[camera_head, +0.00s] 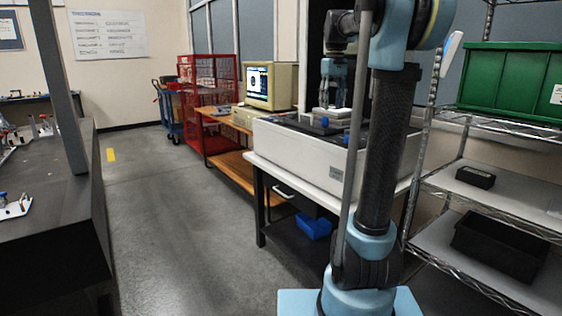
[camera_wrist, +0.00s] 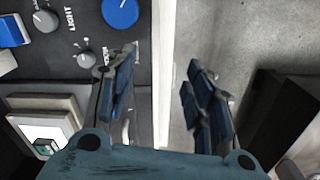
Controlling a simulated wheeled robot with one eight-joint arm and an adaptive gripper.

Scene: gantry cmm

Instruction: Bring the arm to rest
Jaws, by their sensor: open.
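My gripper (camera_wrist: 163,65) is open in the wrist view, with its two dark blue fingers apart and nothing between them. It is over the pale edge (camera_wrist: 164,30) of a bench machine, with a dark control panel (camera_wrist: 75,62) under the left finger and grey floor beyond the right finger. In the head view my arm (camera_head: 385,150) rises in front of the white bench machine (camera_head: 305,160). The arm bends left at the top, and its blue end hangs over the machine.
Blue and grey knobs (camera_wrist: 120,11) stand on the panel. A wire shelf on the right holds a green bin (camera_head: 510,80) and black trays (camera_head: 500,245). A dark bench (camera_head: 50,220) stands on the left. The grey floor (camera_head: 180,230) between is clear.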

